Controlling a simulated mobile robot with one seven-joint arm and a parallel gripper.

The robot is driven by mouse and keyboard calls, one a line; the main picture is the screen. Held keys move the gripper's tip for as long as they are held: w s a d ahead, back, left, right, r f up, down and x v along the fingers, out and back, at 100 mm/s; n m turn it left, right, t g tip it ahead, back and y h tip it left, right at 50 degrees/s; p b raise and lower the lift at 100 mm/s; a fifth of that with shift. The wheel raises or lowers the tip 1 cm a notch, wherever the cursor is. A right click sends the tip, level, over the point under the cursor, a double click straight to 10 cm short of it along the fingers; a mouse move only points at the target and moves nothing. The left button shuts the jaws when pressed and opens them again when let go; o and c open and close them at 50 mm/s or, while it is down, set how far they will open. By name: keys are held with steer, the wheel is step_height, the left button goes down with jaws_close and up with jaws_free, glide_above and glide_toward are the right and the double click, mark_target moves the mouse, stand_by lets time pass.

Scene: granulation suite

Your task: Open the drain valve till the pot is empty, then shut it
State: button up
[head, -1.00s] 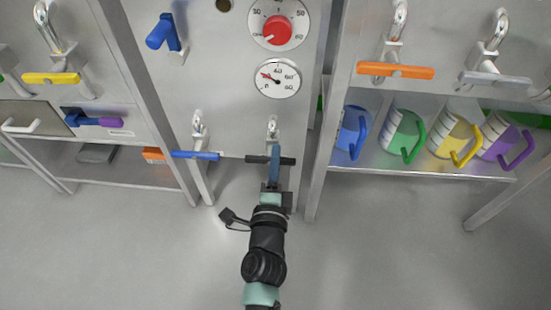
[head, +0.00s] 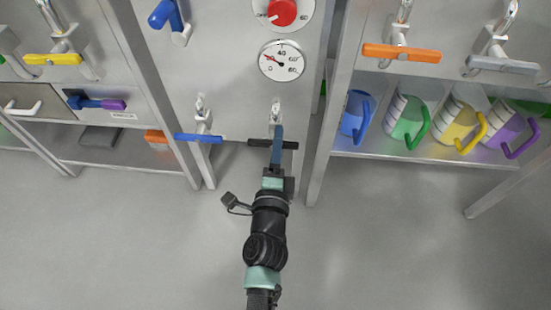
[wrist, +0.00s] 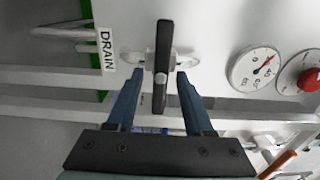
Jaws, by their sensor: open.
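The drain valve's black bar handle (head: 260,143) lies crosswise at the foot of the grey panel in the head view. In the wrist view the black handle (wrist: 162,45) stands upright in the picture, beside a "DRAIN" label (wrist: 107,48). My gripper (wrist: 158,82) is open, with one blue finger on each side of the handle and visible gaps to both. In the head view my gripper (head: 277,135) is at the handle. A round dial (head: 292,66) sits above it; the wrist view also shows the dial (wrist: 245,70). The inside of the pot is not visible.
A blue-handled valve (head: 198,137) is close on the left. A red knob (head: 282,12) is above the dial. A shelf (head: 400,157) with coloured jugs is on the right, under an orange handle (head: 402,53). The floor (head: 380,240) in front is clear.

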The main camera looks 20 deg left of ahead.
steer(key=v, duration=1.2)
steer(key=shift+s+p, duration=0.3)
steer(key=shift+s, duration=0.1)
steer(key=shift+d, duration=0.1)
steer(key=w+r+n+t+y+p, duration=0.1)
steer(key=w+r+n+t+p, duration=0.2)
steer(key=r, duration=1.1)
steer(key=w+r+n+p, duration=0.3)
steer(key=r+p, duration=0.1)
steer(key=r, duration=0.9)
steer(key=w+r+n+t+y+p, duration=0.1)
steer(key=w+r+n+t+p, duration=0.2)
steer(key=r, duration=1.1)
steer(key=s+d+r+n+t+h+p, duration=0.1)
steer(key=s+d+r+n+h+p, duration=0.2)
steer(key=r, duration=0.9)
steer(key=s+d+r+n+t+h+p, duration=0.1)
steer(key=s+d+r+t+h+p, duration=0.3)
steer(key=r, duration=0.8)
steer(key=s+d+r+n+g+p, duration=0.15)
steer(key=d+r+p, duration=0.35)
steer(key=r, duration=0.8)
step_height(320, 180, up, 35)
steer(key=p, duration=3.6)
steer(key=shift+a, duration=0.35)
